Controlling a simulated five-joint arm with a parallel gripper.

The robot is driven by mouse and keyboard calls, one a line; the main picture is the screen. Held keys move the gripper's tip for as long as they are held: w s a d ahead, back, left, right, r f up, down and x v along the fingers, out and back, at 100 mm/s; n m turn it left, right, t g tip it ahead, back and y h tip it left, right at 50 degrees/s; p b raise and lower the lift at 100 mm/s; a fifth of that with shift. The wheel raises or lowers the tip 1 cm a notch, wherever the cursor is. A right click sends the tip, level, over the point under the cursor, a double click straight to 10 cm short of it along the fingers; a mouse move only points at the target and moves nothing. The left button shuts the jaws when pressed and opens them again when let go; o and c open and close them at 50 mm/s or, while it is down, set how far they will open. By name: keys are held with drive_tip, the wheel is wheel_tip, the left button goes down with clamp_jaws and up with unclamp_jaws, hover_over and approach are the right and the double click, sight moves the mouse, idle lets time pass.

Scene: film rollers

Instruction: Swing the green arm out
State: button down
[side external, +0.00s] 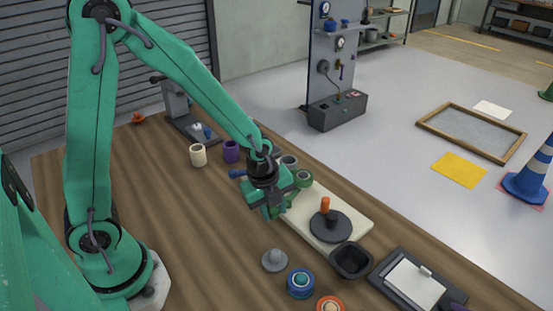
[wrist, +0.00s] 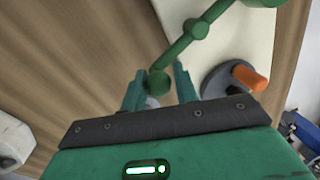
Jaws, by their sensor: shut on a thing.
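The green arm (wrist: 181,46) is a thin jointed bar with round knobs. In the wrist view it runs from the top edge down to a knobbed end between my fingers. My gripper (wrist: 159,76) is shut on this end. In the side external view, my gripper (side external: 273,212) is at the left edge of a cream base plate (side external: 352,206). There the green arm (side external: 303,179) shows only partly beside my wrist, and its held end is hidden. The plate also carries a dark disc (side external: 322,232) with an upright orange handle (side external: 325,205).
A grey knob (side external: 275,260) and a blue roller (side external: 300,282) stand in front. Cream (side external: 198,155) and purple (side external: 231,151) cups stand behind.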

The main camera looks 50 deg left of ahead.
drive_tip(key=shift+s+a+f+m, duration=0.1)
drive_tip(key=shift+s+a+m, duration=0.05)
drive_tip(key=shift+a+m, duration=0.4)
drive_tip(key=shift+s+a+f+m, duration=0.1)
drive_tip(key=shift+a+m, duration=0.3)
drive_tip(key=shift+m, duration=0.25)
drive_tip(key=c, duration=1.2)
unclamp_jaws()
drive_tip(key=shift+o, duration=0.2)
drive_tip(key=shift+d+r, duration=0.1)
drive_tip(key=shift+r, duration=0.05)
drive_tip(key=shift+r, duration=0.35)
wheel_tip(320, 180, up, 7)
drive_tip(key=s, duration=0.1)
drive_tip(key=shift+s, duration=0.15)
drive_tip(key=shift+f, duration=0.1)
